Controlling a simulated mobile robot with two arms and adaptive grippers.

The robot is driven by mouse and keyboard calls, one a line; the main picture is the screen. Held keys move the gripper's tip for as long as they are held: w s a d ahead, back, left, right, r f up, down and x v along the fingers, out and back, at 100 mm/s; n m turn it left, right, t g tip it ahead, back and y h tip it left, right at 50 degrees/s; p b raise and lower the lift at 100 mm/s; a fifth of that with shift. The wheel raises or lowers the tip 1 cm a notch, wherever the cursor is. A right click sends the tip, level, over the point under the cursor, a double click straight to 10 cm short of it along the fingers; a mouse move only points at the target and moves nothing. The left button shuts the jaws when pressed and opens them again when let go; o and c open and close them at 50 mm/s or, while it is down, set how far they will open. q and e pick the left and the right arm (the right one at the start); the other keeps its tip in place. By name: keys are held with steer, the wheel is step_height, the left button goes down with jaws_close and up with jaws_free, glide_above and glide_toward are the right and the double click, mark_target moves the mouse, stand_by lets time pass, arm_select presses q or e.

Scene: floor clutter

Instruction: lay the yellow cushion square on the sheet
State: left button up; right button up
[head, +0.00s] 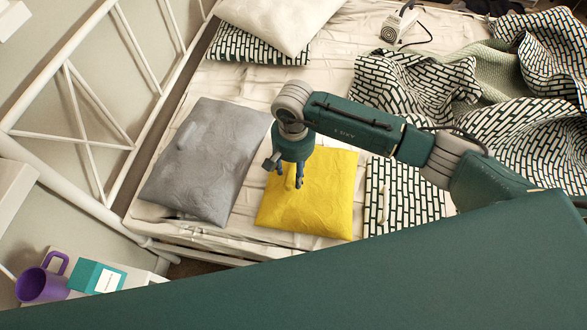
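The yellow cushion (322,200) lies on the cream sheet (334,68) near the bed's front edge, between a grey cushion and a patterned one. It looks flat and slightly turned. My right gripper (285,174) points down over the cushion's upper left part. Its fingers are apart with nothing visible between them. I cannot tell whether the fingertips touch the cushion. The gripper and wrist hide the cushion's upper left corner. My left gripper is not in view.
A grey cushion (208,160) lies to the left, a patterned cushion (405,200) to the right. Pillows (275,22) and a crumpled patterned blanket (480,85) lie farther back. A white metal bed frame (75,195) stands left. A purple mug (40,285) and teal box (95,277) stand lower left.

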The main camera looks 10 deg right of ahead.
steer(key=shift+r, duration=0.1)
steer(key=shift+r+p, duration=0.25)
steer(key=shift+p, duration=0.1)
step_height(320, 180, up, 12)
steer(key=p, duration=0.5)
steer(key=shift+f, duration=0.2)
